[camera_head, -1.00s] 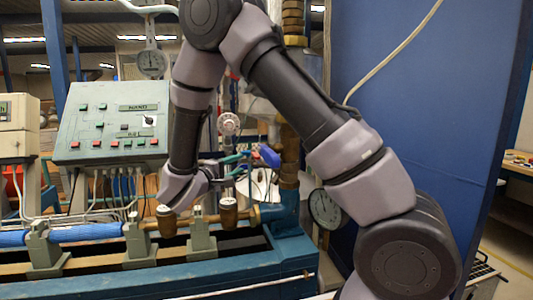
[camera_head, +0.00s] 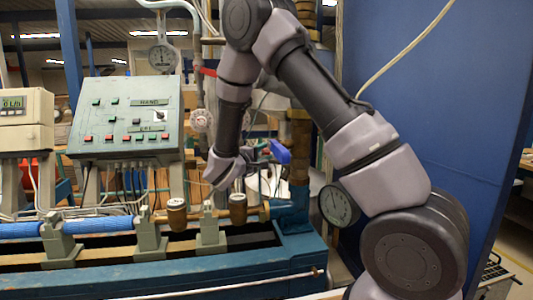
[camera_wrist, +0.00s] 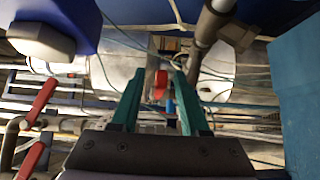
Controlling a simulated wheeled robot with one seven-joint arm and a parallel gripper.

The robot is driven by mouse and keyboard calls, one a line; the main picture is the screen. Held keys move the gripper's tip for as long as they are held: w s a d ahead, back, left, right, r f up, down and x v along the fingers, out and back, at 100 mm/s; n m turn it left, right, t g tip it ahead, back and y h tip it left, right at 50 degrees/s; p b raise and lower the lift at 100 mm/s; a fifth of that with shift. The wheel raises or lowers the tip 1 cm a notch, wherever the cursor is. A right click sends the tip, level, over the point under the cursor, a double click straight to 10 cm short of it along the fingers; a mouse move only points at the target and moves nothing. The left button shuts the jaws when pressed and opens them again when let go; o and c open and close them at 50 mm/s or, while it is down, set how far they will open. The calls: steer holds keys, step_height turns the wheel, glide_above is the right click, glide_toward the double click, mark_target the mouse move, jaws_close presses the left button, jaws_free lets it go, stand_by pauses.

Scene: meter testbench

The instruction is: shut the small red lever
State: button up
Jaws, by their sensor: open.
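In the wrist view a small red part (camera_wrist: 160,85), which looks like the small red lever, shows between the two teal fingers of my gripper (camera_wrist: 159,78). The fingers are apart on either side of it, and I cannot tell whether they touch it. Two longer red handles, an upper one (camera_wrist: 42,100) and a lower one (camera_wrist: 32,160), lie left of my gripper. In the head view my wrist is in front of the pipework, left of a blue handle (camera_head: 280,151). The fingers are hard to make out there.
A blue block with a grey knob (camera_wrist: 40,40) is at upper left in the wrist view, and a dark pipe (camera_wrist: 210,25) is at upper right. A control panel (camera_head: 125,118) stands left of my arm. A round gauge (camera_head: 338,205) and a blue wall (camera_head: 430,80) are at right.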

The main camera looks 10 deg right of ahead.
jaws_close()
stand_by(1.4)
